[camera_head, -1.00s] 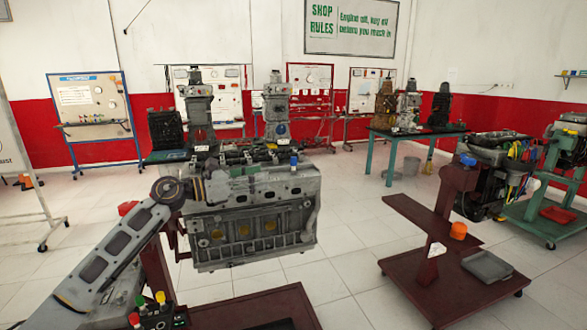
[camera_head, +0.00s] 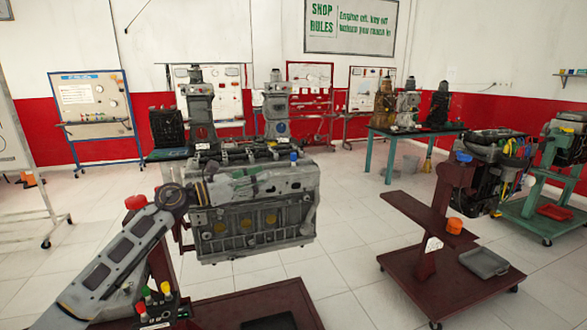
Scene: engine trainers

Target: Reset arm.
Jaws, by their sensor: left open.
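My left arm comes in from the lower left, and its wrist joint reaches the left end of a grey engine block (camera_head: 255,222) on a dark red stand. My left gripper (camera_head: 218,174) is over the upper left part of this engine in the picture. It is open, with nothing seen between its fingers. Its dark fingers blend with the engine's dark top parts, so I cannot tell whether it touches them. My right arm and gripper are not in view.
A control box with coloured buttons (camera_head: 154,304) and a red knob (camera_head: 135,202) are close to my left arm. Tiled floor lies clear between.

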